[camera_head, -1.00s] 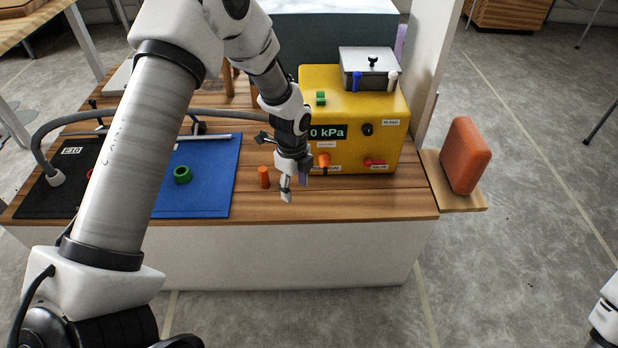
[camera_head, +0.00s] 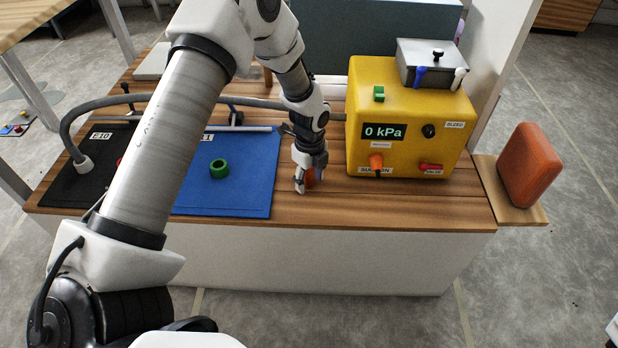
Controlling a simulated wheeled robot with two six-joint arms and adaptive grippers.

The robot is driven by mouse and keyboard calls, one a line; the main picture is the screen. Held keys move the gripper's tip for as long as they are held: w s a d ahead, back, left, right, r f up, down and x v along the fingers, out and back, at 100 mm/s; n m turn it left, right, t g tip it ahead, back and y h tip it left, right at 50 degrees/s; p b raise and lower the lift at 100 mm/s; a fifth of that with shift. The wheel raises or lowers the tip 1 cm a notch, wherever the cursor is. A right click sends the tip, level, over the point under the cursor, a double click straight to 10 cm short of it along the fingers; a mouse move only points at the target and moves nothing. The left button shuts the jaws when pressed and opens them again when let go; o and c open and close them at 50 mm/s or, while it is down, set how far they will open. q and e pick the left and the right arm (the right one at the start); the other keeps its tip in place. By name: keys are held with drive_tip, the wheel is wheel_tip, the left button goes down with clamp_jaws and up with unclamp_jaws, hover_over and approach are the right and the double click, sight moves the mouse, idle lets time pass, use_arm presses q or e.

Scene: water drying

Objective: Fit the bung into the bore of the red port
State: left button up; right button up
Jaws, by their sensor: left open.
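The orange bung (camera_head: 310,178) stands on the wooden bench top, just right of the blue mat. My left gripper (camera_head: 310,182) points down over it, open, with its fingers around the bung; the fingers partly hide the bung. A small red piece (camera_head: 119,161), perhaps the red port, shows at the edge of my left arm on the black mat. My arm hides most of it, and its bore cannot be seen. My right gripper is not in view.
A green ring (camera_head: 219,169) lies on the blue mat (camera_head: 245,190). A yellow box (camera_head: 400,110) reading 0 kPa stands to the right, with a grey hose (camera_head: 200,103) running along the back. An orange-red block (camera_head: 529,165) stands on a side shelf.

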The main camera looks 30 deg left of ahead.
use_arm(q)
clamp_jaws()
drive_tip(key=shift+r, duration=0.1)
